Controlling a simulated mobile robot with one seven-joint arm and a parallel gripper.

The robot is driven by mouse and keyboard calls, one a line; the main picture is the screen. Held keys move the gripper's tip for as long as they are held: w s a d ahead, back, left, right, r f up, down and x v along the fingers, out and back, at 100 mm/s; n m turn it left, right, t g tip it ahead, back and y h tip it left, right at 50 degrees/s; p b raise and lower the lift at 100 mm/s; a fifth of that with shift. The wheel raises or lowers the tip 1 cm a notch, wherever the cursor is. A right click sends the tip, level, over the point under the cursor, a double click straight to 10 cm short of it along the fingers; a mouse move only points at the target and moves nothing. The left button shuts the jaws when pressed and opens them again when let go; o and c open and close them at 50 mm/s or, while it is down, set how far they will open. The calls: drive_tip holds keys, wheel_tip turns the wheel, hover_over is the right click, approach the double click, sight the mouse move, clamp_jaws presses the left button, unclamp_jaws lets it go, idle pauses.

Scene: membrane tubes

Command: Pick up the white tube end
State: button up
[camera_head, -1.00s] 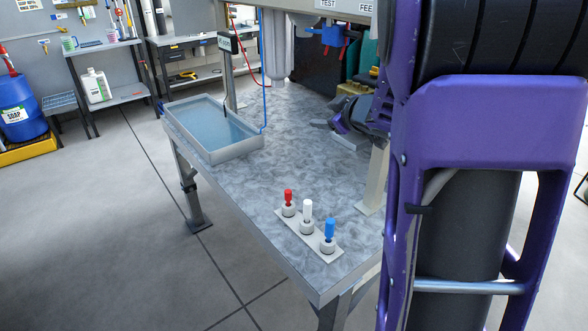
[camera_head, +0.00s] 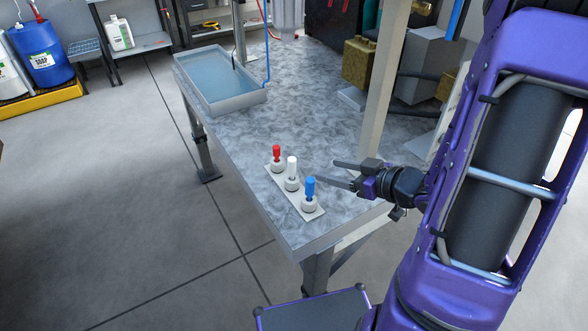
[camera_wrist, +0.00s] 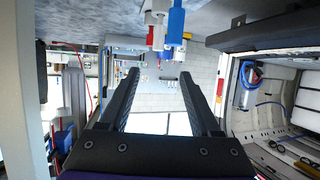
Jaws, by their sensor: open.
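The white tube end (camera_head: 292,168) stands upright in the middle holder of a pale plate (camera_head: 309,213) near the table's front corner. A red tube end (camera_head: 276,151) stands behind it and a blue one (camera_head: 310,187) in front, each in its own round holder. My gripper (camera_head: 326,172) is open and empty, to the right of the row, with its fingers pointing left towards it. In the wrist view, which looks upside down, the blue tube end (camera_wrist: 176,24) shows at the top, above my open fingers (camera_wrist: 158,74), with white and red parts close beside it.
A water tray (camera_head: 222,98) sits at the table's far left. A beige post (camera_head: 384,85) rises from the table behind my gripper. Boxes and hoses (camera_head: 415,80) crowd the back right. The tabletop between the tray and the tube row is clear.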

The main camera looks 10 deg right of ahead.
sight(295, 162)
drive_tip(key=b+x, duration=0.1)
drive_tip(key=x, duration=1)
drive_tip(key=b+x, duration=0.1)
drive_tip(key=x, duration=0.3)
drive_tip(key=shift+d+f, duration=0.15)
drive_tip(key=shift+f, duration=0.15)
clamp_jaws()
